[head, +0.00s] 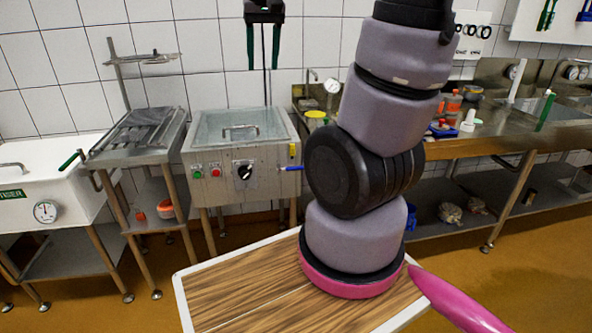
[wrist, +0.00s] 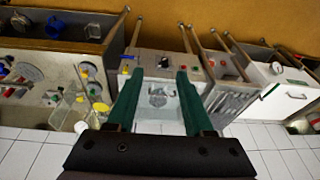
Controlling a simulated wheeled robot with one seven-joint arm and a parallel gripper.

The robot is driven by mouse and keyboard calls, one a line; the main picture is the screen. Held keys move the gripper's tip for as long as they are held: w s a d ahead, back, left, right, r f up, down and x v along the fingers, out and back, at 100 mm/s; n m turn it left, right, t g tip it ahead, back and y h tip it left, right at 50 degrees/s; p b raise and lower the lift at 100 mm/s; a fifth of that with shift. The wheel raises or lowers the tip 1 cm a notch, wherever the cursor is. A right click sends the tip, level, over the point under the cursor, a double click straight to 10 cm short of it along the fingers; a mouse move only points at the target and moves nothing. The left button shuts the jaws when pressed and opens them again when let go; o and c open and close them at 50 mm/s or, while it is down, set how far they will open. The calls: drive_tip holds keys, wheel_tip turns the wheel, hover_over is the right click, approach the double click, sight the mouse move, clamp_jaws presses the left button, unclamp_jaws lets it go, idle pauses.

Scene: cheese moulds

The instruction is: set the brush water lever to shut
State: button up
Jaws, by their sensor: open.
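A blue-handled lever (head: 291,168) sticks out level from the right side of the steel washing unit (head: 222,165), below a small yellow tag (head: 292,150). It also shows in the wrist view (wrist: 125,71), left of the fingers. A green-handled lever (head: 70,160) slants at the right end of the white vat (head: 22,165). No readable label shows which one is the brush water lever. My gripper (head: 263,45) is open and empty, high above and behind the unit's basin. In the wrist view its green fingers (wrist: 157,78) stand apart over the basin, clear of both levers.
The unit's front has green and red buttons and a black knob (head: 243,170). A draining rack (head: 135,135) stands to its left. A steel counter (head: 500,145) with bottles and gauges is at right. The brown floor in front shows some free room.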

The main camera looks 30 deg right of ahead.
sight(291, 169)
drive_tip(key=w+d+f+n+g+h, duration=0.2)
drive_tip(key=w+d+f+g+h, duration=0.15)
drive_tip(key=w+f, duration=0.6)
drive_tip(key=w+d+f+n+g+h, duration=0.15)
drive_tip(key=w+d+f+h, duration=0.25)
drive_tip(key=w+f, duration=0.55)
drive_tip(key=w+d+f+n+t+h, duration=0.1)
drive_tip(key=w+f+n+h, duration=0.15)
drive_tip(key=f, duration=0.65)
drive_tip(key=w+d+f+n+h, duration=0.1)
drive_tip(key=d+f+n+h, duration=0.15)
drive_tip(key=f, duration=0.65)
drive_tip(key=w+d+f+n+t+h, duration=0.1)
drive_tip(key=w+f+h, duration=0.15)
drive_tip(key=f, duration=0.65)
drive_tip(key=x, duration=1)
drive_tip(key=shift+s+d, duration=0.2)
drive_tip(key=shift+s, duration=0.15)
drive_tip(key=shift+c, duration=0.4)
clamp_jaws()
